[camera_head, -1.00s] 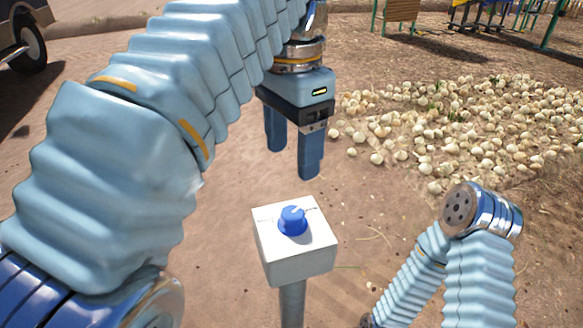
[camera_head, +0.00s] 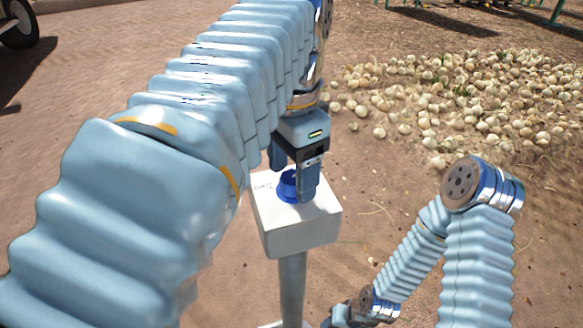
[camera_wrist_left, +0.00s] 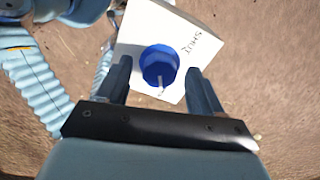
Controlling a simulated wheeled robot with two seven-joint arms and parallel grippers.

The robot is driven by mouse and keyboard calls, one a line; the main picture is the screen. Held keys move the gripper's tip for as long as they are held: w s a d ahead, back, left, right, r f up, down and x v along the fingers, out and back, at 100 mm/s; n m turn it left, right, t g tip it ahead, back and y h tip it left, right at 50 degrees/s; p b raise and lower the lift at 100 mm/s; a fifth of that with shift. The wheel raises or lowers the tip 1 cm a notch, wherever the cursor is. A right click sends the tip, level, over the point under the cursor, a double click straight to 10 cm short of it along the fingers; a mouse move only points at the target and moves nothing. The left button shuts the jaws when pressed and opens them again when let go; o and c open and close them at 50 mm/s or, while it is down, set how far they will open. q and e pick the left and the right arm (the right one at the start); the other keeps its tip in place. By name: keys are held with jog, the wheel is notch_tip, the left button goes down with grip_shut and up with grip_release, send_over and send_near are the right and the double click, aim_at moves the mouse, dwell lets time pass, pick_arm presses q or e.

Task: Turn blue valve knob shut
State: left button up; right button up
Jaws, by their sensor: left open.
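The blue valve knob (camera_head: 288,185) sits on top of a white box (camera_head: 300,235) on a grey post. In the head view a finger of my left gripper (camera_head: 292,180) hides part of it. The left gripper is open, pointing down, with its fingers on either side of the knob. In the left wrist view the knob (camera_wrist_left: 158,64) lies between the two fingertips (camera_wrist_left: 159,78), with a gap on each side. Its white pointer line faces the gripper. Dark lettering shows on the box top beside it.
My right arm is bent at the lower right, apart from the box. Many pale onions (camera_head: 440,95) lie on the ground at the upper right. A vehicle wheel (camera_head: 18,25) shows at the upper left. The dirt around the post is clear.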

pick_arm(q)
jog(key=shift+f, duration=0.1)
jog(key=c, duration=1.1)
jog(key=shift+o, duration=0.2)
jog(key=shift+n, duration=0.3)
jog(key=n+p, duration=0.1)
jog(key=n, duration=0.4)
jog(key=shift+n, duration=0.3)
jog(key=n+p, duration=0.1)
jog(key=n, duration=0.4)
jog(key=shift+p, duration=0.4)
jog(key=n+p, duration=0.2)
jog(key=n, duration=0.4)
jog(key=shift+d+n, duration=0.1)
jog(key=shift+n, duration=0.2)
jog(key=n+p, duration=0.1)
jog(key=n, duration=0.5)
jog(key=shift+p, duration=0.3)
